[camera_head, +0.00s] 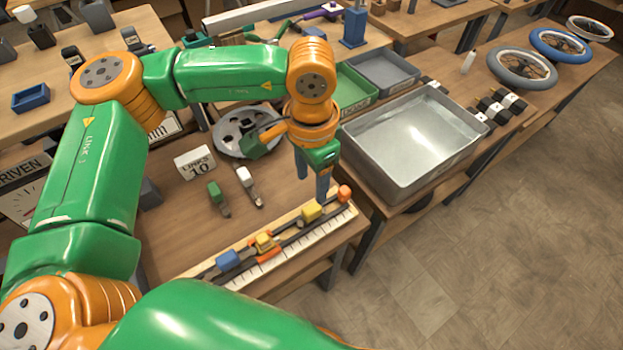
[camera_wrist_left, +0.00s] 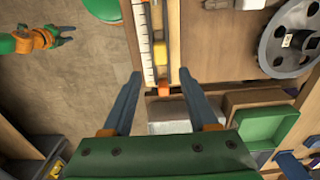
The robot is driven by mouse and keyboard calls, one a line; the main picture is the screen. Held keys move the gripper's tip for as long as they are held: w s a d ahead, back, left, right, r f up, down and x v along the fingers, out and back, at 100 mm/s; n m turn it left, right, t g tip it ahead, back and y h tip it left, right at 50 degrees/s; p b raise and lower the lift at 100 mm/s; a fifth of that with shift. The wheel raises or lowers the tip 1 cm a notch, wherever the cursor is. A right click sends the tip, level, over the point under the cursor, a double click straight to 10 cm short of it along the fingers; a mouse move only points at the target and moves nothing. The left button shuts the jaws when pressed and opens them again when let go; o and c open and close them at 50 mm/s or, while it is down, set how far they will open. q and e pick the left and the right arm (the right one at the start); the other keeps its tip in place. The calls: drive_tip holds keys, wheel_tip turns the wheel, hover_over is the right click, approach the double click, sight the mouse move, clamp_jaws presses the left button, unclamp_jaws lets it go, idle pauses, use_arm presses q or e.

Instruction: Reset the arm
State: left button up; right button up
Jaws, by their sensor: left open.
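My left gripper (camera_head: 311,188) points down in the head view, just behind the far right end of a ruler board (camera_head: 325,223). Its two fingers stand apart with nothing between them. My right gripper (camera_wrist_left: 66,35) shows small at the upper left of the left wrist view, over the floor. Its fingers look spread and empty. It is not seen in the head view.
A grey wheel-like disc (camera_head: 240,132) lies behind my left gripper. A large metal tray (camera_head: 400,197) stands to its right. The floor (camera_head: 480,250) at the right is clear.

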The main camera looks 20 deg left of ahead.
use_arm(q)
drive_tip(key=shift+r, duration=0.6)
